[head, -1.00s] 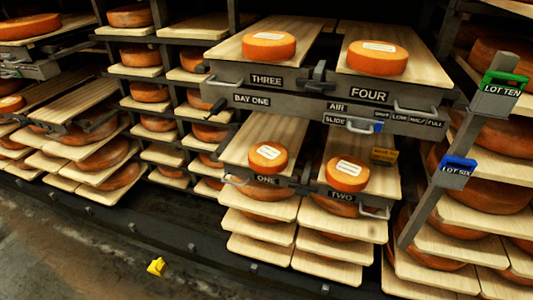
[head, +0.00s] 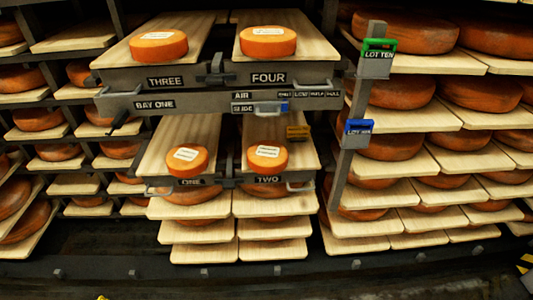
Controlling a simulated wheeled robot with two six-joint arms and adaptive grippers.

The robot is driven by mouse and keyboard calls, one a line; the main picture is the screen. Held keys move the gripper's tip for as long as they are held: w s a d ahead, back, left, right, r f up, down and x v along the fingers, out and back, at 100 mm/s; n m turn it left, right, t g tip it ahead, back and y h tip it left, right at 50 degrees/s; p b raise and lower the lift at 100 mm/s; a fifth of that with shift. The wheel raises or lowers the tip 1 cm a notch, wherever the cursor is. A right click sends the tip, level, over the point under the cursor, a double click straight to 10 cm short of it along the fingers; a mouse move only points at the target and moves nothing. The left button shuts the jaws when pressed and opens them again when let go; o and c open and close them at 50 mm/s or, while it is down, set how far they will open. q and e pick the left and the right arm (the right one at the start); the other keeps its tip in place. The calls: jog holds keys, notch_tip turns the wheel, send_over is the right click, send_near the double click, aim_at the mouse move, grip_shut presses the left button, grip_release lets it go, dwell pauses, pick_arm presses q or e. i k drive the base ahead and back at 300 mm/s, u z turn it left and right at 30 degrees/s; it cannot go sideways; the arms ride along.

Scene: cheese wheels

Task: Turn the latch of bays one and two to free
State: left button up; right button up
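Bay one and bay two sit side by side in the lower tier of the rack. Bay one's label (head: 189,182) and bay two's label (head: 268,180) are on the front edge, each below a board with a small orange cheese wheel. A dark latch (head: 227,180) sits between the two labels; it is small and I cannot tell its exact position. Above, a larger dark latch (head: 216,68) stands between the labels of bays three and four.
A grey panel (head: 205,101) marked BAY ONE, AIR and SLIDE crosses the front, with a dark lever (head: 122,118) at its left. A post at right carries a green lot ten tag (head: 378,45) and a blue lot six tag (head: 358,127). Shelves of cheese surround it; dark floor lies below.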

aim_at(228, 183)
jog(key=k, duration=0.6)
jog(key=z, duration=0.8)
jog(key=i, duration=0.95)
jog(key=u, duration=0.15)
